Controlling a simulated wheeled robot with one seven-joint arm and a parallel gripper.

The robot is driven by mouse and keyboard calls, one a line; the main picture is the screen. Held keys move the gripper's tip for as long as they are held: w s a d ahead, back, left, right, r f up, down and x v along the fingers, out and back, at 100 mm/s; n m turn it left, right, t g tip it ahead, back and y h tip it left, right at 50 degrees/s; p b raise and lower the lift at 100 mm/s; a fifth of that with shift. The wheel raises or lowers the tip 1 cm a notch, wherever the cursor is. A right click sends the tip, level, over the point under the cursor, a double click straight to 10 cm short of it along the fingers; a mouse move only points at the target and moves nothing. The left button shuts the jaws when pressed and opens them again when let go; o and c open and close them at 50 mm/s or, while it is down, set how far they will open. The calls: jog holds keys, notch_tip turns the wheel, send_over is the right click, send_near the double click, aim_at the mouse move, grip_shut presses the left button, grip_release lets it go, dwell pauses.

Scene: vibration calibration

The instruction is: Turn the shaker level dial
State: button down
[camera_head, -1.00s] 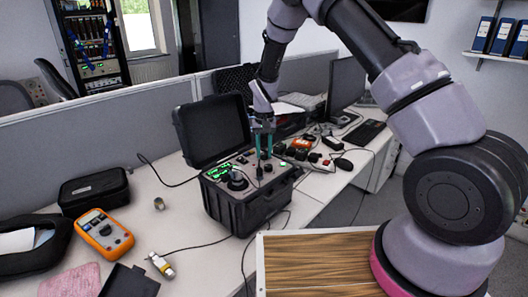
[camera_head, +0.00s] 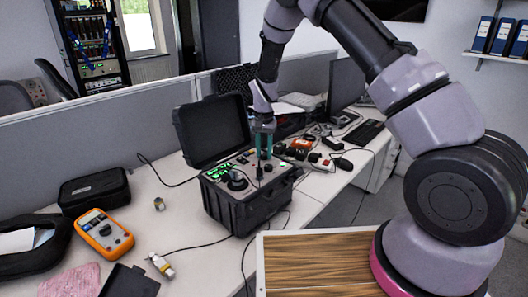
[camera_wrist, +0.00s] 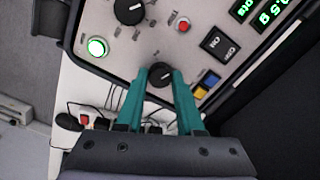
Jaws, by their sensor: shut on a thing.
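An open black case (camera_head: 250,210) stands on the desk with its control panel facing up. In the wrist view, a black dial (camera_wrist: 160,75) with a white pointer line sits on the grey panel (camera_wrist: 100,22). My gripper (camera_wrist: 161,72) has its teal fingers on both sides of this dial and is shut on it. In the head view my gripper (camera_head: 264,157) reaches down to the panel's right part, and the dial is too small there to make out. The label of the dial is not readable.
Another black dial (camera_wrist: 130,11), a green lit button (camera_wrist: 97,47), a red button (camera_wrist: 183,24) and an ON switch (camera_wrist: 219,43) are close by on the panel. The raised lid (camera_head: 212,130) stands behind. An orange multimeter (camera_head: 104,233) lies at left.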

aim_at(264, 154)
jog(key=c, duration=0.8)
grip_release()
notch_tip(264, 154, up, 11)
jog(key=shift+f, duration=0.1)
